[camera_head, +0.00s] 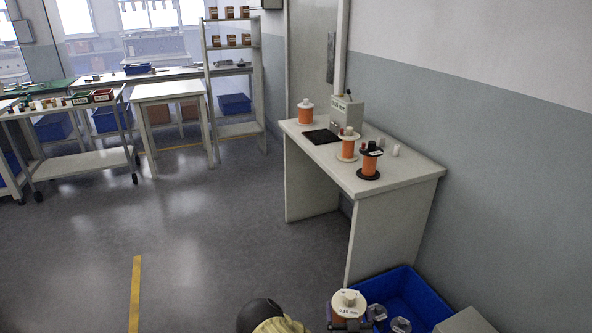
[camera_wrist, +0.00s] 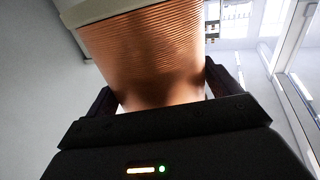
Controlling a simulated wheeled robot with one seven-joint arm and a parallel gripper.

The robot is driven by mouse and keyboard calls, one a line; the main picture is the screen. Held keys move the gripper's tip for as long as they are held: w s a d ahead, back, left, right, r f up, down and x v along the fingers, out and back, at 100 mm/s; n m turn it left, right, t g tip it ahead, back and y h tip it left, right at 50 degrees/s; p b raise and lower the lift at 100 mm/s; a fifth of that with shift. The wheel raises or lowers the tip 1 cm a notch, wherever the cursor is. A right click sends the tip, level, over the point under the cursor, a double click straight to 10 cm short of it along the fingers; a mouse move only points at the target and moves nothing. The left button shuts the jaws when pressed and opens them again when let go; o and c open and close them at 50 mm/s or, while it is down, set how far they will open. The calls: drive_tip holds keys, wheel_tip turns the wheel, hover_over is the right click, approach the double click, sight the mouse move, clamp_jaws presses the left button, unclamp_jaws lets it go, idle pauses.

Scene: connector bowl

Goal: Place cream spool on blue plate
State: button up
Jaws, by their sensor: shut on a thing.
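A cream spool (camera_head: 349,301) wound with copper wire, with a label on its top flange, is at the bottom of the head view. My gripper (camera_head: 347,325) is shut on it, mostly cut off by the lower edge. In the wrist view the copper winding (camera_wrist: 150,60) sits between the two black fingers of my gripper (camera_wrist: 163,92), with a pale flange (camera_wrist: 90,10) at the top. I cannot make out a blue plate in either view.
A pale bench (camera_head: 405,178) holds several orange-wound spools, a grey device (camera_head: 346,113) and a black mat (camera_head: 320,136). A blue bin (camera_head: 428,290) with clear pieces stands beside the held spool. Open floor (camera_head: 200,240) lies left. Shelves (camera_head: 233,90) and tables stand behind.

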wheel_tip(320, 180, up, 20)
drive_tip(key=s+p, duration=0.2)
drive_tip(key=p, duration=1.6)
drive_tip(key=shift+r, duration=0.25)
drive_tip(key=shift+s+f, duration=0.1)
drive_tip(key=s+f, duration=0.4)
drive_tip(key=f, duration=0.1)
drive_tip(key=shift+s+f, duration=0.15)
drive_tip(key=shift+f, duration=0.05)
drive_tip(key=shift+s, duration=0.1)
